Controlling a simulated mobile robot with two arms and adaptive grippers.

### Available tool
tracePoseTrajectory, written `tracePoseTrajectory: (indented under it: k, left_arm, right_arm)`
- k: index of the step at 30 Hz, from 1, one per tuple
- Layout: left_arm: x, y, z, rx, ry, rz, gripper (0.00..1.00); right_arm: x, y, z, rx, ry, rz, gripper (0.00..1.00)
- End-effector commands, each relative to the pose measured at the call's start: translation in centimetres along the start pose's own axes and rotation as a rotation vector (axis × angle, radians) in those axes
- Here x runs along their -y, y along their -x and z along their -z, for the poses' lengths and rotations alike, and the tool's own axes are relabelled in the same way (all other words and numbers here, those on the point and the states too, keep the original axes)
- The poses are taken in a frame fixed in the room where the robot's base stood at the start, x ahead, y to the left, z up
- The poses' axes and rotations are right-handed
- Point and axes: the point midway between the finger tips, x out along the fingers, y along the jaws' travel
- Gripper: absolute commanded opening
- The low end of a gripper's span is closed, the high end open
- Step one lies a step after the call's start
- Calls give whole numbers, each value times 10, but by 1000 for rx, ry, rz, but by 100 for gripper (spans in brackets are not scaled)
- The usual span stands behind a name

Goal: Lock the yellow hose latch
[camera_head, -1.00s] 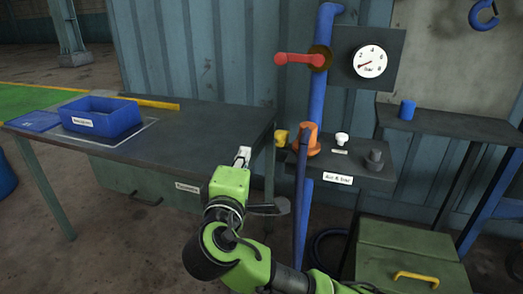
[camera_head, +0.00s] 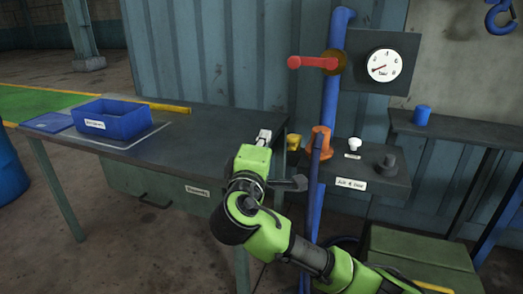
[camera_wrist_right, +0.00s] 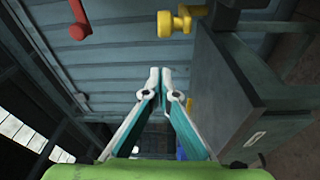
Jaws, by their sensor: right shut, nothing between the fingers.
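The yellow hose latch (camera_head: 294,142) is a small yellow fitting left of the orange fitting, beside the blue upright pipe. In the right wrist view the yellow latch (camera_wrist_right: 174,21) shows at the top, beyond the fingertips. My right gripper (camera_head: 264,135) is left of the latch, apart from it, over the right end of the workbench in the picture. In the right wrist view the fingertips of my right gripper (camera_wrist_right: 162,72) meet with nothing between them. My left gripper is in neither view.
An orange fitting (camera_head: 320,139) stands by the blue pipe (camera_head: 330,95). A red lever (camera_head: 312,62) sits above, with a gauge (camera_head: 384,65) to its right. A dark shelf (camera_head: 365,171) carries white and grey knobs. The workbench (camera_head: 210,125) holds a blue bin (camera_head: 110,121).

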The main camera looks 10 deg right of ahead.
Motion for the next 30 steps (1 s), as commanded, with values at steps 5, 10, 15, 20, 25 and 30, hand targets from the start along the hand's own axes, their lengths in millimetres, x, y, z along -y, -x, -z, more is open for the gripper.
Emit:
tracePoseTrajectory:
  k: [5,10,15,20,25,30]
  left_arm:
    - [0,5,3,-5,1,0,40]
    - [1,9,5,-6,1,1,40]
    - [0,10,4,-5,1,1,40]
    - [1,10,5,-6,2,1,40]
    - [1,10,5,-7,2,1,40]
    - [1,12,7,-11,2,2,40]
  right_arm:
    - [0,-26,-8,1,1,-1,0]
    - [0,-18,-28,0,0,-1,0]
    - [0,-14,-37,-1,-1,0,0]
    - [0,-14,-38,-1,0,1,0]
    - [0,-14,-38,0,0,1,0]
    - [0,-13,-40,-12,0,3,0]
